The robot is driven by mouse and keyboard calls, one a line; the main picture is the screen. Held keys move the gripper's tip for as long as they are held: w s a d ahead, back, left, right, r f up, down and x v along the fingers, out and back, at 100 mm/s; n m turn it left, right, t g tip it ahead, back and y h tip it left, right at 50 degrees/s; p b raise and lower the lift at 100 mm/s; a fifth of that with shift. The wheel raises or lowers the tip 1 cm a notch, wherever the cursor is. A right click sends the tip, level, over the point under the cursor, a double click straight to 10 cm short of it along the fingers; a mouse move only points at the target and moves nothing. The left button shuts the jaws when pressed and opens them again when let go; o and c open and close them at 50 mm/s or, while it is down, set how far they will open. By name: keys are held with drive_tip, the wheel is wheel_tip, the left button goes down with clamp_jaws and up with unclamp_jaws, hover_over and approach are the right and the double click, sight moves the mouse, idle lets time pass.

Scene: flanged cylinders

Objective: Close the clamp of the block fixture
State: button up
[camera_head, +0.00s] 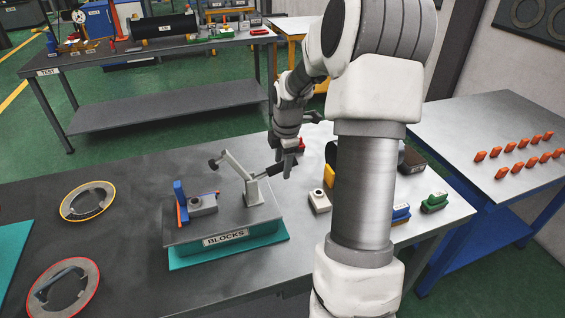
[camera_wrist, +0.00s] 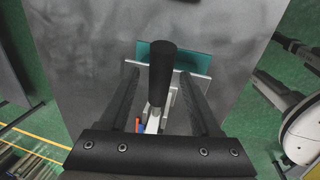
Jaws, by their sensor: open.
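The block fixture (camera_head: 190,232), a grey plate labelled BLOCKS on a teal base, stands on the dark table. Its clamp has a light grey bracket (camera_head: 243,180), an arm with a black tip (camera_head: 215,163) raised at the left, and a black handle (camera_head: 272,171) out to the right. A grey block (camera_head: 203,205) sits at the fixture's left by a blue and orange stop (camera_head: 181,202). My gripper (camera_head: 287,170) is open at the handle's outer end. In the wrist view, the handle (camera_wrist: 162,72) lies between the open fingers (camera_wrist: 160,85); contact cannot be told.
Two ring flanges, yellow-edged (camera_head: 71,210) and red-edged (camera_head: 83,287), lie left of the fixture. A loose grey block (camera_head: 319,203) and green (camera_head: 434,204) and blue (camera_head: 401,211) pieces lie to the right. My arm hides part of that side. The table left of the fixture has bare room.

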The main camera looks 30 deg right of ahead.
clamp_jaws()
idle(0.3)
idle(1.2)
